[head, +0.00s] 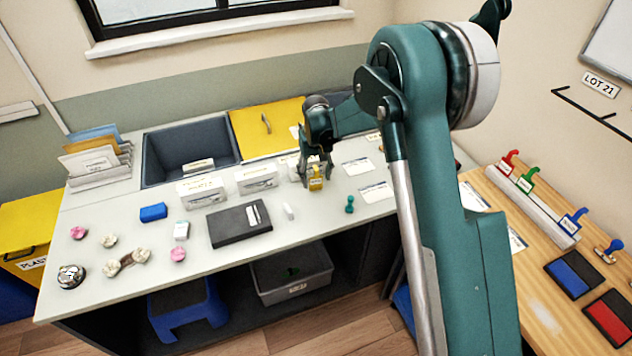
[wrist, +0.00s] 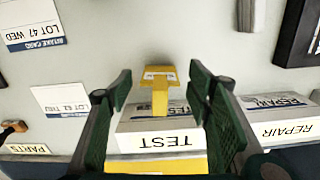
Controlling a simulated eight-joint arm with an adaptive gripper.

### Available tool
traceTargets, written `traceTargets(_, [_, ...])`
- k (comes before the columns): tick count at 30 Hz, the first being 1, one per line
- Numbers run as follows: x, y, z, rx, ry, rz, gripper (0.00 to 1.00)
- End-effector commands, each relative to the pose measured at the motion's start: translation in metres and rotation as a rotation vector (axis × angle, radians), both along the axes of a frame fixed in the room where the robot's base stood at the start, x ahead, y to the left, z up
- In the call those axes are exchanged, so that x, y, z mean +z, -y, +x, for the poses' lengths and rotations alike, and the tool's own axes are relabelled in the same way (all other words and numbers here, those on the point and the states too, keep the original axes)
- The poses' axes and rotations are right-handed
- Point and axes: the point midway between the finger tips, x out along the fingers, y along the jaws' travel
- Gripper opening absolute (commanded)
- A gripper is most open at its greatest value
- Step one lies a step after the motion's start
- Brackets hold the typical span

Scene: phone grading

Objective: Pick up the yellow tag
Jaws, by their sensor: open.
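The yellow tag (head: 316,184) is a small block with a pale label, on the grey counter in front of a white box. In the wrist view the yellow tag (wrist: 160,94) shows a wide labelled part and a narrower stem, between my two green fingers. My gripper (head: 315,177) points down at the tag in the head view. In the wrist view my gripper (wrist: 160,82) is open, with a gap visible on each side of the tag. I cannot tell how far the fingertips are above the counter.
A white box marked TEST (wrist: 165,139) stands close behind the tag, and a REPAIR box (wrist: 285,128) is beside it. Intake cards (wrist: 62,101) lie flat nearby.

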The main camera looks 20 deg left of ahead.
Motion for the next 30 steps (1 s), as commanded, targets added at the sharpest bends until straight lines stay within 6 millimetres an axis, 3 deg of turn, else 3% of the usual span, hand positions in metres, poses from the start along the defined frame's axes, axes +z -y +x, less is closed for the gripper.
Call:
traceTargets(1, [0.000,0.000,0.000,0.000,0.000,0.000,0.47])
traceTargets(9, [0.000,0.000,0.000,0.000,0.000,0.000,0.14])
traceTargets(22, [0.002,0.000,0.000,0.000,0.000,0.000,0.13])
traceTargets(30, [0.025,0.000,0.000,0.000,0.000,0.000,0.13])
